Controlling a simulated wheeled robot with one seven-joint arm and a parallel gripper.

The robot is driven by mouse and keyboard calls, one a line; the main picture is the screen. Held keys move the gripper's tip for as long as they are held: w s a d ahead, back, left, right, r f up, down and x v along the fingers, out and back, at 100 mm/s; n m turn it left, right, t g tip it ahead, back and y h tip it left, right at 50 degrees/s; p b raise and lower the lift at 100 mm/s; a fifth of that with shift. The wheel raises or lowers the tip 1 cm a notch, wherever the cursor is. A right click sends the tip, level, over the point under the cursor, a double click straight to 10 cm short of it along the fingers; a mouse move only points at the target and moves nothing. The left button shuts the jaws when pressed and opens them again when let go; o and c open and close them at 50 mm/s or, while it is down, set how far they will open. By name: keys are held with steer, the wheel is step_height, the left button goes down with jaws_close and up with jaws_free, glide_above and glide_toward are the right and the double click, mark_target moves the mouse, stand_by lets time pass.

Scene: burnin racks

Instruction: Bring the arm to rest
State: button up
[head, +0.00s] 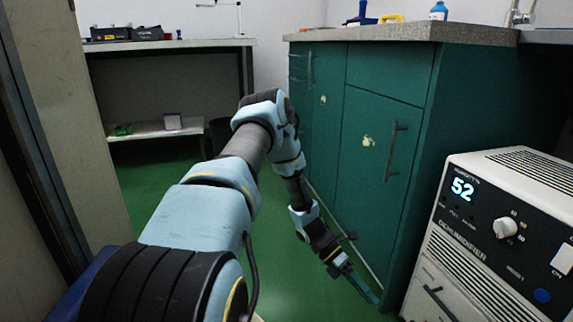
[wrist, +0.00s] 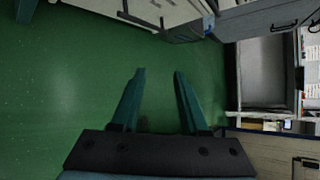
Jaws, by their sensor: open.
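My arm reaches forward and bends downward in the head view. My gripper (head: 361,284) hangs low, over the green floor and close to the front of the green cabinet (head: 381,95). In the wrist view my gripper (wrist: 157,78) shows two dark green fingers spread apart with only floor between them. It is open and empty. I cannot tell whether the gripper touches the cabinet.
A white dehumidifier (head: 487,246) reading 52 stands at the right, near my gripper. A bench (head: 170,45) with dark boxes is at the back left. The cabinet's worktop holds a blue bottle (head: 438,11). Green floor (head: 165,182) is clear at left centre.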

steer(key=a+r+m+t+y+p, duration=0.5)
steer(key=a+r+m+t+y, duration=0.45)
steer(key=a+r+m, duration=1.65)
step_height(320, 180, up, 44)
steer(key=a+n+p, duration=0.2)
steer(key=n+p, duration=0.1)
steer(key=p, duration=3.4)
steer(key=shift+s+h, duration=0.4)
steer(key=shift+h, duration=0.05)
steer(key=shift+o, duration=0.2)
steer(key=shift+a+f+t, duration=0.1)
steer(key=shift+t, duration=0.15)
